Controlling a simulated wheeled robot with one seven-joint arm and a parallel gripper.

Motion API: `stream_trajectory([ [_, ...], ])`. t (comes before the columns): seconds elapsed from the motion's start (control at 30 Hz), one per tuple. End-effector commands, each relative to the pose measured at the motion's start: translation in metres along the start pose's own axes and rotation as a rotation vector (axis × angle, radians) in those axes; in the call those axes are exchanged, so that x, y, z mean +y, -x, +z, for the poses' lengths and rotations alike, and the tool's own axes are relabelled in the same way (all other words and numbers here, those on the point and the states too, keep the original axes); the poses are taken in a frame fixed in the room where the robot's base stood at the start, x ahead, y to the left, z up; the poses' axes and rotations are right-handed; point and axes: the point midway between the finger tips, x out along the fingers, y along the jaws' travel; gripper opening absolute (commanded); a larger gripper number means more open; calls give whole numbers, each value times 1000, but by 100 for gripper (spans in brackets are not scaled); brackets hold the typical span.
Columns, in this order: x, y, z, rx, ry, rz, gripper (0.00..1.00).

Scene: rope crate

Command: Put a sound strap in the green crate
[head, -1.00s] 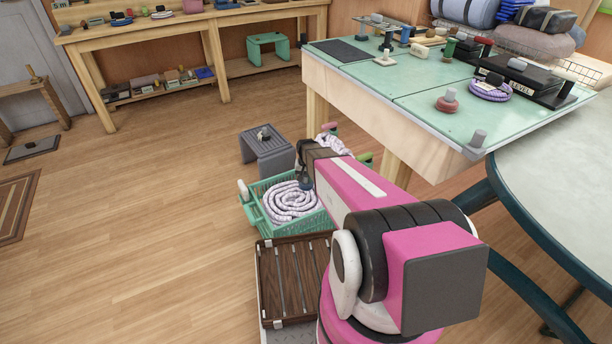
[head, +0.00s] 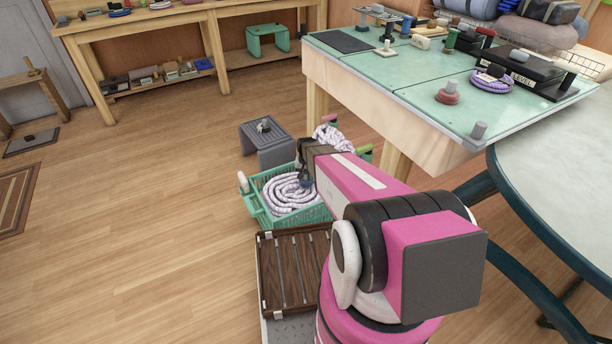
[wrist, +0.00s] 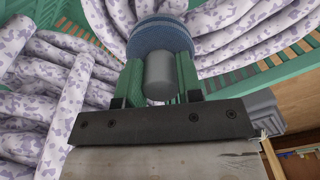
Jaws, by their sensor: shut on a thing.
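My gripper (wrist: 160,78) has its two green fingers shut on the grey knob (wrist: 160,72) of a round, ribbed blue coil, which looks like a rolled strap (wrist: 160,38). Whether the strap is sound cannot be told. In the head view my gripper (head: 303,172) is small and partly hidden by my arm, over the green crate (head: 262,215). The crate holds a thick white and purple rope (head: 284,194) in a coil. In the wrist view rope loops surround the strap; whether it touches them is unclear.
A red coil with a grey knob (head: 447,95) and a purple rope ring (head: 491,82) lie on the green-topped table (head: 400,75) at right. A grey stool (head: 265,138) stands behind the crate, and a dark slatted wooden piece (head: 293,270) in front.

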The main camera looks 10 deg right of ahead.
Motion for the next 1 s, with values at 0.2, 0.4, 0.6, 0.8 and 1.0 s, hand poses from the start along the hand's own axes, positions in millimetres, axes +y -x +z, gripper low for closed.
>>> stream_trajectory([
  [0.2,0,-3,0,0,0,0,0],
  [0.4,0,-6,0,0,0,0,0],
  [0.6,0,-8,0,0,0,0,0],
  [0.8,0,-8,0,0,0,0,63],
  [1.0,0,-8,0,0,0,0,63],
])
